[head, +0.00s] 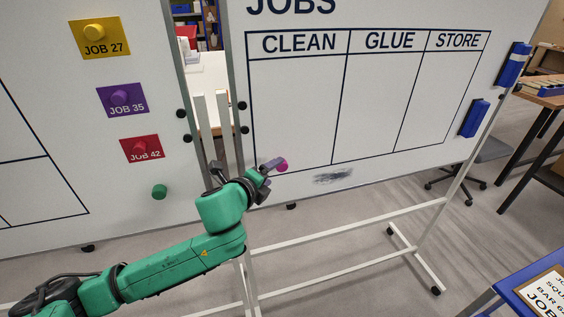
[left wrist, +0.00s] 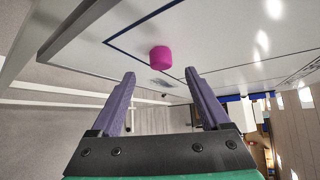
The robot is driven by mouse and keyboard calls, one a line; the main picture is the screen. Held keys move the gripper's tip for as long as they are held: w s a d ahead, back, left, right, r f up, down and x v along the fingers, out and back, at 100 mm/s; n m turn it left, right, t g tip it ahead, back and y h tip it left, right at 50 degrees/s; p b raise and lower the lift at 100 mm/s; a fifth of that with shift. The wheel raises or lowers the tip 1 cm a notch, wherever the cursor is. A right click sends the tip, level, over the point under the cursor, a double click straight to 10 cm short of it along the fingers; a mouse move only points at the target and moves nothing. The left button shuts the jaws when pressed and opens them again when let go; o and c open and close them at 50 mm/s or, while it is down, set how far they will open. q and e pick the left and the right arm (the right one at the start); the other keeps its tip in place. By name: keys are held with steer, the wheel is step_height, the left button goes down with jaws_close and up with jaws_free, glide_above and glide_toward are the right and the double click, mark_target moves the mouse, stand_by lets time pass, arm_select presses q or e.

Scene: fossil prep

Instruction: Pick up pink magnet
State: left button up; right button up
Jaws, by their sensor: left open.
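The pink magnet (head: 282,165) is a small round knob on the right whiteboard (head: 400,165), at the lower left corner of its table, under the CLEAN column. It also shows in the left wrist view (left wrist: 160,58), on the board a little beyond my fingertips. My left gripper (head: 270,166) is at the magnet in the head view. In the left wrist view its two purple fingers (left wrist: 160,75) are open and apart, with the magnet ahead of the gap and nothing between them. My right gripper is not in view.
The left whiteboard holds yellow (head: 99,38), purple (head: 122,100) and red (head: 141,149) job cards with magnets, and a green magnet (head: 159,191). Blue erasers (head: 474,118) sit at the right board's edge. A dark smudge (head: 333,176) marks the board. A blue table (head: 500,300) stands lower right.

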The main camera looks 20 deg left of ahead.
mark_target(280, 167)
arm_select(q)
steer(key=p+x, duration=0.1)
steer(key=x, duration=0.4)
steer(key=shift+w+d, duration=0.1)
steer(key=shift+w, duration=0.25)
steer(key=shift+w+f, duration=0.1)
steer(key=shift+w, duration=0.05)
jaws_close()
